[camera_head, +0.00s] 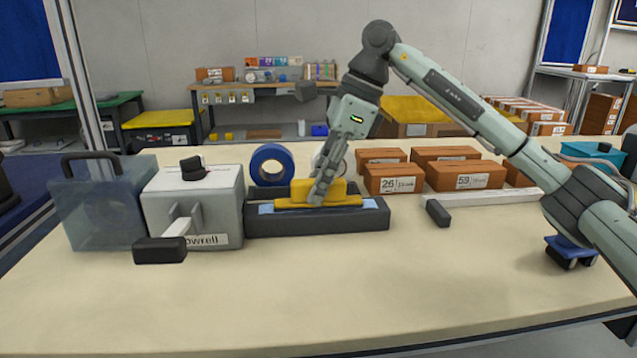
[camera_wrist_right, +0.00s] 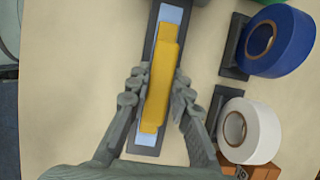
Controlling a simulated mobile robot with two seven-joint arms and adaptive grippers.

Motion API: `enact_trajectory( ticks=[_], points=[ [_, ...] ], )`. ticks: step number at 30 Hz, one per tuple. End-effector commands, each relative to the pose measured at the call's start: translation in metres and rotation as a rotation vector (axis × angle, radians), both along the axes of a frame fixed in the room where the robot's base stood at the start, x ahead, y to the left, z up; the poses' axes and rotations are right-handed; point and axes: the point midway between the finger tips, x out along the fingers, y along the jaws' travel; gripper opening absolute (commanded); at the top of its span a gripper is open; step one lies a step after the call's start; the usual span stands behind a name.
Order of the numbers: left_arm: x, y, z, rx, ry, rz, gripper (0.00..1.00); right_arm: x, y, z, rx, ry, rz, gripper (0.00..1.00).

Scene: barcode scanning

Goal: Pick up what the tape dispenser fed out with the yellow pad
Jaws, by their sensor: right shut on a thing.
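The tape dispenser (camera_head: 205,205) is a pale grey box with a front lever that has a black grip. A long dark tray (camera_head: 320,222) extends from its right side, with a pale blue strip (camera_head: 372,203) lying along it; the strip also shows in the right wrist view (camera_wrist_right: 145,138). My right gripper (camera_head: 318,192) is shut on the yellow pad (camera_head: 290,200), which lies lengthwise over the strip. In the right wrist view the pad (camera_wrist_right: 158,80) sits between the two fingers (camera_wrist_right: 157,98). Whether the pad touches the strip is hard to tell. My left gripper is out of view.
A blue tape roll (camera_head: 271,165) stands behind the tray, with a white roll (camera_wrist_right: 249,131) beside it. Several brown boxes (camera_head: 465,175) stand to the right. A small black block (camera_head: 437,213) lies right of the tray. The table front (camera_head: 330,290) is clear.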

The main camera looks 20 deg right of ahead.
Motion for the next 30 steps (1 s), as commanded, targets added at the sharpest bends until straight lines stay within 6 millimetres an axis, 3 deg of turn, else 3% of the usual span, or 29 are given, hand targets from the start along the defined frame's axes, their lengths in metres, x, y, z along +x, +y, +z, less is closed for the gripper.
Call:
enact_trajectory(
  ticks=[11,20,30],
  points=[
    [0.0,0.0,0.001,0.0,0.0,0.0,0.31,0.0,0.0,0.001,-0.001,0.004,0.0,0.0],
    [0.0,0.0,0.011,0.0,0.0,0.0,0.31,0.0,0.0,0.026,-0.001,0.001,0.001,0.0],
    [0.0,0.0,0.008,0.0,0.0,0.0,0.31,0.0,0.0,0.052,0.0,0.0,0.001,0.0]
  ],
)
